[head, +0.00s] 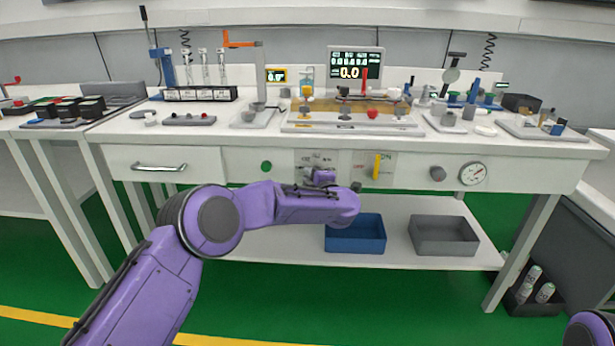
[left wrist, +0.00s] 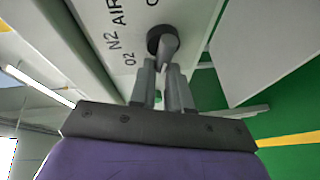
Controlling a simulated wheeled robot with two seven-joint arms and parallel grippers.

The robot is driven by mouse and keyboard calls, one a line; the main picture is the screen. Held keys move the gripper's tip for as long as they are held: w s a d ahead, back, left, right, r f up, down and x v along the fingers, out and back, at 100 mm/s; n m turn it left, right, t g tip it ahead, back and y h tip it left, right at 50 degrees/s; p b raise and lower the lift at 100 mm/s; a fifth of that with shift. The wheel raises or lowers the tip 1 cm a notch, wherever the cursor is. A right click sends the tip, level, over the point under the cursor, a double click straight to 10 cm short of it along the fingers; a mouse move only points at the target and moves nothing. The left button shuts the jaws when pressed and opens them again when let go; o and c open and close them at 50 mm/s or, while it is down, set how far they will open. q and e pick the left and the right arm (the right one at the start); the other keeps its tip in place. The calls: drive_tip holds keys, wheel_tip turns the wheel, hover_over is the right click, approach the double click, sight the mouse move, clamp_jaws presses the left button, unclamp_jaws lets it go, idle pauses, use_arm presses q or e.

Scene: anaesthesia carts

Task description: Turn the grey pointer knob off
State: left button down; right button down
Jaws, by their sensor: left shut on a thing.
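The grey pointer knob (left wrist: 166,42) shows in the left wrist view, on a white panel marked O2, N2 and AIR; another letter is cut off. It has a dark round base and a lighter pointer bar. My left gripper (left wrist: 164,72) is at the knob, with its two grey fingers shut on the pointer bar. In the head view my left gripper (head: 322,178) is in front of the labelled plate (head: 316,157) on the cart's front, and hides the knob. My right gripper is out of view.
Along the same front are a drawer handle (head: 159,167), a green button (head: 266,167), a yellow lever (head: 377,166), a round grey knob (head: 438,174) and a gauge (head: 473,173). A blue bin (head: 356,240) and a grey bin (head: 444,240) stand on the lower shelf.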

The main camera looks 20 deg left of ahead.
use_arm(q)
drive_tip(key=shift+d+f, duration=0.25)
drive_tip(key=shift+d, duration=0.3)
drive_tip(key=c, duration=1.2)
unclamp_jaws()
drive_tip(key=shift+o, duration=0.5)
drive_tip(key=shift+w+d, duration=0.15)
drive_tip(key=shift+d, duration=0.05)
drive_tip(key=p+v, duration=0.1)
drive_tip(key=v, duration=0.9)
drive_tip(key=shift+s+a, duration=0.3)
drive_tip(key=shift+r, duration=0.1)
